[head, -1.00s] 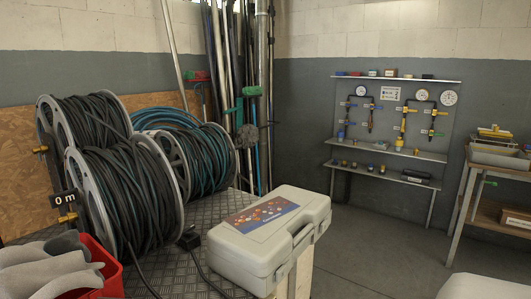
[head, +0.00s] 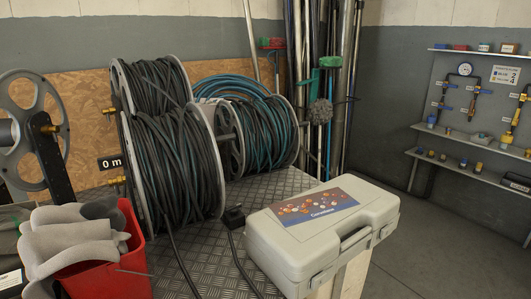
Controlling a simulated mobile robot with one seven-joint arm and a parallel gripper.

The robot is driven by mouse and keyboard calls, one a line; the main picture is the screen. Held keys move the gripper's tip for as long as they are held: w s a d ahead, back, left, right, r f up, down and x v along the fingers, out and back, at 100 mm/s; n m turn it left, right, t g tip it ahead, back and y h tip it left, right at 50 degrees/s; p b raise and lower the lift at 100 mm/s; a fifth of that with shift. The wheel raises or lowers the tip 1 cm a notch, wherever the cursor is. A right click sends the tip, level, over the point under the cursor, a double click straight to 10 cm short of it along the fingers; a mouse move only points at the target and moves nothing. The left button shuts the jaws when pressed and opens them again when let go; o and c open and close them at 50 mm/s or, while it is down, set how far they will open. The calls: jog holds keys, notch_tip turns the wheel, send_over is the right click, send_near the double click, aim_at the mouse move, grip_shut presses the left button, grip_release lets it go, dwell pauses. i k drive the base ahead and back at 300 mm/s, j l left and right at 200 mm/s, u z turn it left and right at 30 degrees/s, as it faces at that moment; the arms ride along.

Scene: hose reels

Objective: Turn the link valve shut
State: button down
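I cannot tell for sure which fitting is the link valve. Brass fittings also sit by the hose reels: one on the bare reel (head: 49,129) at the far left, and one low beside the "0 m" sign (head: 117,180). Handle positions are too small to read. My gripper is not in view.
Hose reels (head: 175,145) stand on a metal checker-plate top (head: 195,260). A grey case (head: 320,228) fills the front middle. A red bucket (head: 118,275) with grey cloth-like pieces (head: 75,240) is front left. Poles lean behind. Floor (head: 425,255) at the right is open.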

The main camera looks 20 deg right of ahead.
aim_at(471, 106)
jog(key=i+l+z, duration=0.2)
jog(key=l+z, duration=0.25)
jog(key=i+l+z, duration=0.25)
jog(key=l+z, duration=0.2)
jog(key=i+l+z, duration=0.25)
jog(key=z, duration=0.2)
jog(key=i+l+z, duration=0.1)
jog(key=i+z, duration=0.65)
jog(key=i, duration=0.9)
jog(key=i+l+u, duration=0.15)
jog(key=i, duration=0.45)
jog(key=i+l+u, duration=0.2)
jog(key=i, duration=0.4)
jog(key=i+u, duration=0.2)
jog(key=i, duration=0.15)
jog(key=i+l+u, duration=0.25)
jog(key=i+j+z, duration=0.4)
jog(key=i+j, duration=0.8)
jog(key=j, duration=0.15)
